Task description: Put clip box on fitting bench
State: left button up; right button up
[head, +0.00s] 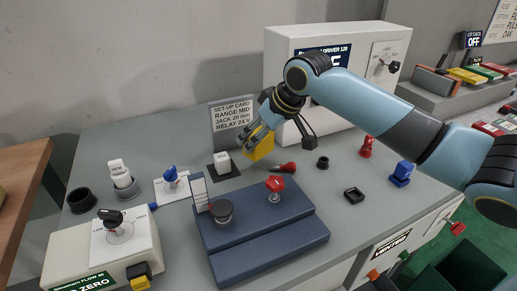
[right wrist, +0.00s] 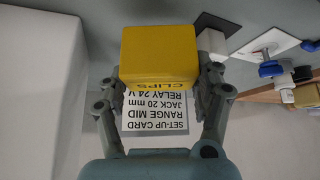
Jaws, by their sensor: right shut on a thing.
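The yellow clip box (head: 262,147) is in the grasp of my right gripper (head: 251,136), above the back part of the grey bench (head: 320,212), in front of the white machine. In the right wrist view the clip box (right wrist: 160,52) shows its "CLIPS" lettering and sits between the two fingers of the right gripper (right wrist: 160,85). The head view does not show clearly whether its underside touches the bench. My left gripper is not in view.
A set-up card (head: 233,114) stands behind the box. A blue fixture (head: 265,240) fills the front middle. The white machine (head: 290,50) stands behind.

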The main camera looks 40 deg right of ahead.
aim_at(259, 149)
jog(key=shift+f, duration=2.05)
jog(key=shift+f, duration=0.1)
jog(key=o, duration=1.2)
jog(key=p+v, duration=0.1)
jog(key=v, duration=1.1)
jog(key=shift+s, duration=0.1)
